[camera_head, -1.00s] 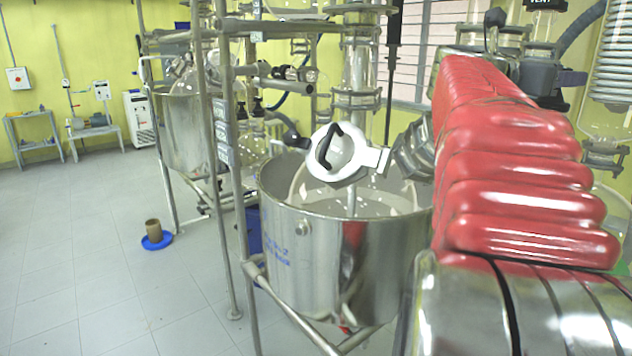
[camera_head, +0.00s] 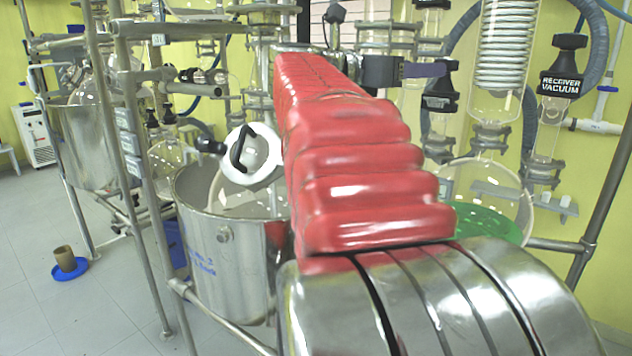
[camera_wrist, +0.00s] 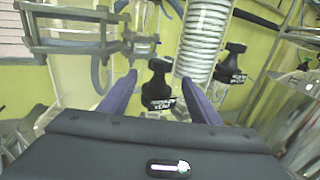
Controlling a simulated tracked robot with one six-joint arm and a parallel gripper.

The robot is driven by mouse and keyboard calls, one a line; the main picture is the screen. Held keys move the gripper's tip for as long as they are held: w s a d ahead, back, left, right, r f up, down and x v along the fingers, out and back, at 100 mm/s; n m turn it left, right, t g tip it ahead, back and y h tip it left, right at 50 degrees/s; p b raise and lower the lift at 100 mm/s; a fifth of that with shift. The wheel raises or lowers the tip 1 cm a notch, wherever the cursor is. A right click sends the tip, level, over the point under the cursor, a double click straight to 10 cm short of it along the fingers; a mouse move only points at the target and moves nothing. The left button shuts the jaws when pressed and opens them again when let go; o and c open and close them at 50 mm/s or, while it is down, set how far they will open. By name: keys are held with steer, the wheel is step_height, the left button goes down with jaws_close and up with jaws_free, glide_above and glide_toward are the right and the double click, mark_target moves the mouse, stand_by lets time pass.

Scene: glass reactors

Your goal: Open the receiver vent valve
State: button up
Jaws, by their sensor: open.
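The receiver vent valve has a black handle (camera_wrist: 157,85) with a white label, partly blurred in the wrist view. It shows between the two purple fingers of my gripper (camera_wrist: 159,77), with a gap on both sides. In the head view my gripper (camera_head: 424,69) reaches right from behind my red-sleeved arm. Its purple finger overlaps or nearly meets the top of a black valve handle (camera_head: 440,96), which appears to be the same one. I cannot tell whether they touch. The fingers are apart and hold nothing.
The similar black receiver vacuum handle (camera_head: 563,68) is to the right, also in the wrist view (camera_wrist: 230,66). A glass coil condenser (camera_head: 504,45) stands between the two valves. Clamps, glass necks and metal frame bars crowd the area. A steel vessel (camera_head: 235,260) stands left of my arm.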

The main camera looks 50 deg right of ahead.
steer(key=v, duration=0.6)
steer(key=w+a+f+m+t+y, duration=0.2)
steer(key=w+a+f+m+y, duration=0.1)
steer(key=f, duration=0.7)
steer(key=w+a+f+m+t+y, duration=0.2)
steer(key=f+m, duration=0.3)
steer(key=f, duration=0.6)
steer(key=shift+w+a+f+t+y, duration=0.15)
steer(key=shift+w+a+t+y, duration=0.3)
steer(key=shift+w+t, duration=0.35)
steer(key=shift+s, duration=0.1)
